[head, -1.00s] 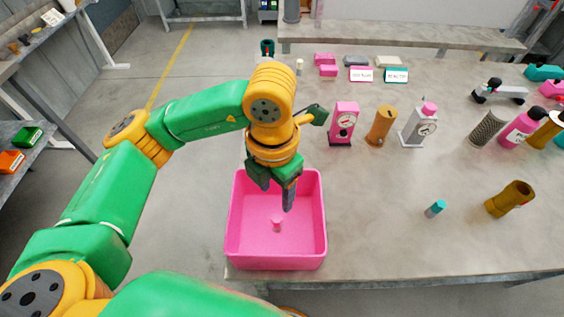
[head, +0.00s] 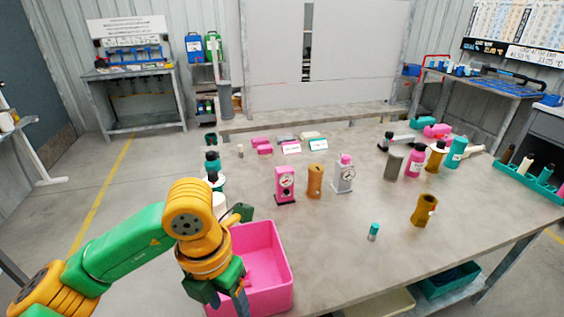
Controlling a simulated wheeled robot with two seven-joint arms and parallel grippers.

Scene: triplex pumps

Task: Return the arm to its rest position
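My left arm comes in from the lower left. Its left gripper (head: 221,300) is low in the head view, in front of the left wall of the pink bin (head: 268,262). Its fingers look apart with nothing seen between them, though their tips are close to the picture's bottom edge. A small pink piece lies inside the bin, partly hidden by the gripper. My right arm and gripper are not in view.
The grey table holds a pink gauge block (head: 285,184), a brown cylinder (head: 314,181), a silver gauge stand (head: 344,176), a brass fitting (head: 423,210) and a small teal-capped piece (head: 374,232). Bottles stand at the right. Open floor lies left of the table.

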